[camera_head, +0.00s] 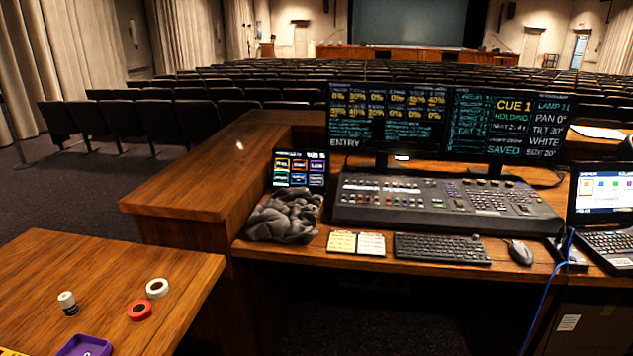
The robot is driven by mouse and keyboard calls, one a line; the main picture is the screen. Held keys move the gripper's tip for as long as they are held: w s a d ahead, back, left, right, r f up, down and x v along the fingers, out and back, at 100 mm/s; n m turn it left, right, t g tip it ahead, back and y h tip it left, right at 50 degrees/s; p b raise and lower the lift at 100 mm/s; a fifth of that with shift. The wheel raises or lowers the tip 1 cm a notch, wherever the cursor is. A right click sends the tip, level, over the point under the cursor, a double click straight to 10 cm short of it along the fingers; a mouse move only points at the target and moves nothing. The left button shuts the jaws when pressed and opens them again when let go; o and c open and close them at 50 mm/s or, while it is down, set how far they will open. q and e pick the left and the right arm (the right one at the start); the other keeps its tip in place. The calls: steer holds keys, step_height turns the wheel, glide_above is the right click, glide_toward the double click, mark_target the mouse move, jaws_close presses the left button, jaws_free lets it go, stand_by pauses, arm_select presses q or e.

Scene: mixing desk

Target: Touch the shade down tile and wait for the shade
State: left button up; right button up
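A small upright touch panel (300,168) with rows of coloured tiles stands at the left end of the mixing desk. The tile labels are too small to read, so I cannot tell which tile is shade down. A grey crumpled cloth-like heap (284,217) lies just in front of the panel and reaches close to its lower edge. I cannot pick out the shade itself for sure. Neither of my grippers is in view.
The lighting console (445,203), two monitors (388,115), keyboard (441,248), mouse (520,252) and laptop (602,200) fill the desk right of the panel. A side table (100,275) at left holds tape rolls (157,288) and a small bottle (67,302).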

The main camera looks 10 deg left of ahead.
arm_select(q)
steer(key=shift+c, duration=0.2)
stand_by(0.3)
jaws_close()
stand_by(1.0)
